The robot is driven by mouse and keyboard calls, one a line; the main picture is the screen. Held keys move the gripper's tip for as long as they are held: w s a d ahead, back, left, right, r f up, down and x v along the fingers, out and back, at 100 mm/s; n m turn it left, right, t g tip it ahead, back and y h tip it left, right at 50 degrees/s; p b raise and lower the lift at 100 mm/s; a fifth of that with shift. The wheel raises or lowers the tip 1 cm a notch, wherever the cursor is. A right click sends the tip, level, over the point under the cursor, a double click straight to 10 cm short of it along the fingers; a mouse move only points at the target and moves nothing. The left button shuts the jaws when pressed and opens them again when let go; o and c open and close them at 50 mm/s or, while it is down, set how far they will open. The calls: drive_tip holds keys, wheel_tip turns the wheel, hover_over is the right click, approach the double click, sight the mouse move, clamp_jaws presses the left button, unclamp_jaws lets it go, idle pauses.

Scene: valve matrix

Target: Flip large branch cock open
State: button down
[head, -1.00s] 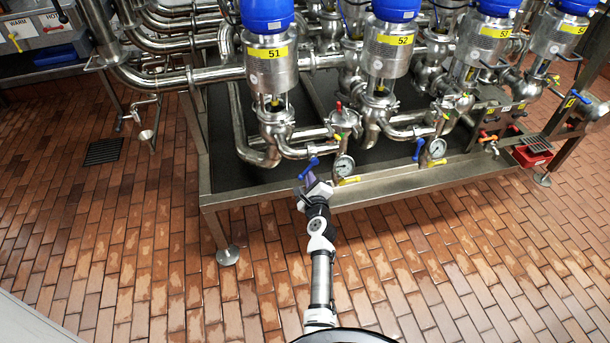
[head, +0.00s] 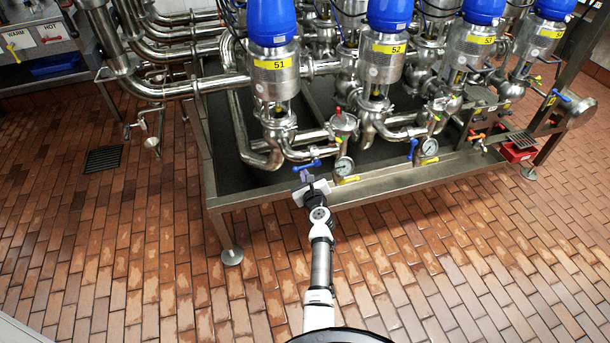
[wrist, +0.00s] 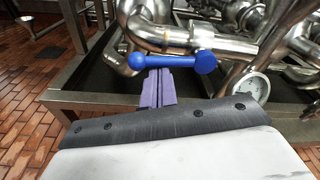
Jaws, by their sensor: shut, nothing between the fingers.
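The branch cock's blue lever (head: 307,165) sits at the low pipe end under the unit marked 51. In the wrist view the lever (wrist: 175,62) lies nearly level, roughly along the steel pipe (wrist: 165,38) behind it, with a round knob at its left end and a thicker round end at right. My gripper (head: 305,176) is just below the lever. Its purple fingers (wrist: 157,88) are shut and empty, with their tips close under the lever's left half. I cannot tell whether they touch it.
A pressure gauge (head: 344,165) with a yellow handle (head: 348,180) is close on the right. Another blue lever (head: 413,149) hangs under unit 52. The steel frame's front rail (head: 270,194) runs below my gripper. The brick floor in front is clear.

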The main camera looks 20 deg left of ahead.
drive_tip(key=shift+s+a+r, duration=0.1)
drive_tip(key=shift+a+r, duration=0.05)
drive_tip(key=shift+r, duration=0.15)
idle(0.5)
drive_tip(key=v, duration=1.3)
drive_tip(key=shift+s+d+p, duration=0.3)
drive_tip(key=shift+d+p, duration=0.05)
drive_tip(key=shift+f, duration=0.1)
